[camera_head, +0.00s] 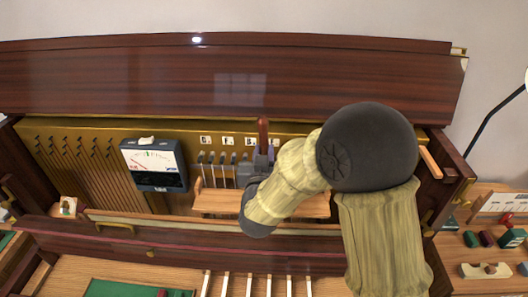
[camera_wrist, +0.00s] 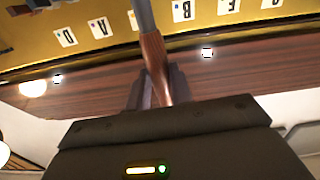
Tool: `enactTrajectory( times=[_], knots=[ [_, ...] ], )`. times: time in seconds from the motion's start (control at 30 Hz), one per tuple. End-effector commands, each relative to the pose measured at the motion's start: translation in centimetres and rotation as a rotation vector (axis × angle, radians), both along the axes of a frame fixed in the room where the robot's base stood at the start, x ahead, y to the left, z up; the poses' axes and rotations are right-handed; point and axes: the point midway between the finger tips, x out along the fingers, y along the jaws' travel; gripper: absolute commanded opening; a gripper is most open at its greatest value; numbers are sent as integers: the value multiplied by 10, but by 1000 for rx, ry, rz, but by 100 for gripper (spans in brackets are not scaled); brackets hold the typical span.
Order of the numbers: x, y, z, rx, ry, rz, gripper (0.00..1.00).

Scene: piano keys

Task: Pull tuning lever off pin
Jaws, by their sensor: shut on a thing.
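The tuning lever has a reddish-brown wooden handle (camera_head: 263,133) that stands up from between my gripper's fingers in the head view. In the wrist view the wooden handle (camera_wrist: 154,57) runs between the fingers, and a grey metal shaft (camera_wrist: 144,14) extends past it toward the gold pin plate (camera_wrist: 125,18). My gripper (camera_head: 263,160) is shut on the handle, in front of the lettered labels. It also shows in the wrist view (camera_wrist: 154,90). The lever's tip and the pin under it are hidden by my gripper and arm in the head view and cut off in the wrist view.
A meter (camera_head: 155,164) stands left of the hammers (camera_head: 222,158). A wooden rail (camera_head: 213,202) runs below them. The raised dark lid (camera_head: 150,75) is behind. Small blocks lie on the side table (camera_head: 462,258) at right. White keys (camera_head: 225,284) and a green mat (camera_head: 120,289) are in front.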

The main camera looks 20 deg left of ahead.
Motion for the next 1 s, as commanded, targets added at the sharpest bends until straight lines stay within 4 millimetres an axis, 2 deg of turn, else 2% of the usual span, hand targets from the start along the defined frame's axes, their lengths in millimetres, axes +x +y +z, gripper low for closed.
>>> enactTrajectory(
  times=[0.73, 1.0],
  knots=[
    [-48, -11, -1, 1, -2, 1, 0],
    [-52, -12, 1, 1, -2, 0, 0]
  ],
)
